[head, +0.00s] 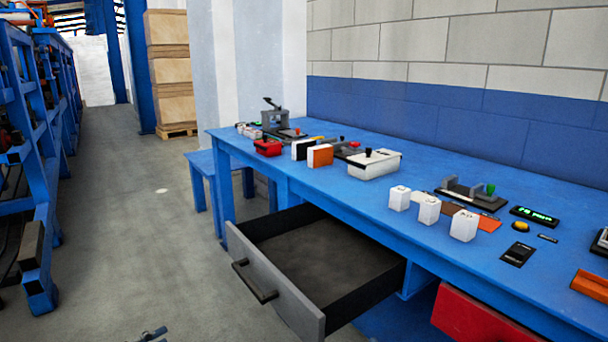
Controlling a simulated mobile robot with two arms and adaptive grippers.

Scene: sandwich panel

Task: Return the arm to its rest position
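A small grey-blue piece, which looks like the tip of my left gripper (150,334), shows at the bottom edge, left of the open drawer. Most of it is cut off, so I cannot tell whether it is open or shut. It appears apart from the drawer and the table. My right gripper is not in view. No arm links can be made out.
A blue table (440,165) carries white blocks (429,210), a white box (375,163), a red box (268,147) and small devices. Its grey-fronted drawer (275,285) stands open and looks empty. A red drawer (480,318) is at lower right. The left aisle floor (130,220) is clear.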

